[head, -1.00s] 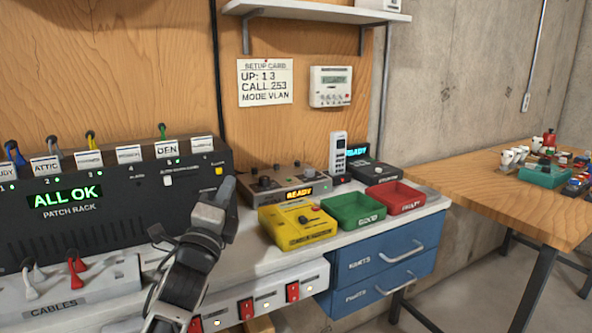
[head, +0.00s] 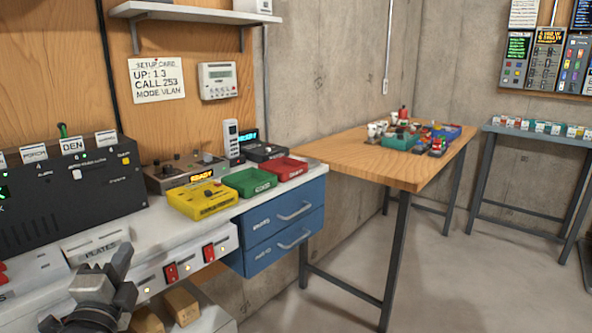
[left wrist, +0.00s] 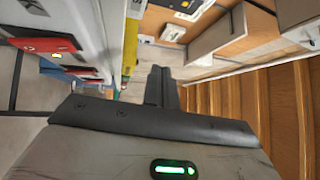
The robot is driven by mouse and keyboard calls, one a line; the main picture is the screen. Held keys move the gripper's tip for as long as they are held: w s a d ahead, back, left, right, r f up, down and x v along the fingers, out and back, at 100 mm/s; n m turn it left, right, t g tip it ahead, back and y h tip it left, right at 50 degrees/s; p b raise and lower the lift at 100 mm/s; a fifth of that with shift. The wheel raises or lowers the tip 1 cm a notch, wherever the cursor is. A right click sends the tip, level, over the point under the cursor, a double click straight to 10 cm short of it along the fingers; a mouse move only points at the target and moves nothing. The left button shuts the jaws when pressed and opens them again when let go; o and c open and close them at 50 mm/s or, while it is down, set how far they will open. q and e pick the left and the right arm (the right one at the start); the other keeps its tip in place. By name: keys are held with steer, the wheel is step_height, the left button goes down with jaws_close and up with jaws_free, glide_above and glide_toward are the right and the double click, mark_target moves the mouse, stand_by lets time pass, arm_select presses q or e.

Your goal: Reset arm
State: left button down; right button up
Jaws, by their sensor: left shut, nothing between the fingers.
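My left gripper (head: 122,262) is at the lower left of the head view, in front of the workbench and its row of red switches. It is shut and holds nothing. In the left wrist view its two fingers (left wrist: 161,86) stand close together, apart from the things around them. My right gripper is not in view.
A black patch rack (head: 60,195) stands on the white workbench (head: 160,222), beside a yellow box (head: 203,200), a green tray (head: 250,182) and a red tray (head: 284,169). Blue drawers (head: 285,225) hang below. A wooden table (head: 370,155) stands right. The floor (head: 430,280) is clear.

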arm_select(q)
steer(key=s+d+f+n+g+h, duration=0.2)
steer(key=s+d+f+n+g, duration=0.2)
steer(key=s+d+f+n, duration=0.3)
steer(key=s+d+f+n+g+h, duration=0.3)
steer(key=s+d+f+n+g, duration=0.2)
steer(key=s+f, duration=1)
steer(key=d+f+n, duration=0.2)
steer(key=d+f, duration=0.1)
steer(key=d, duration=0.1)
steer(key=shift+s+f+g, duration=0.3)
steer(key=shift+s, duration=0.05)
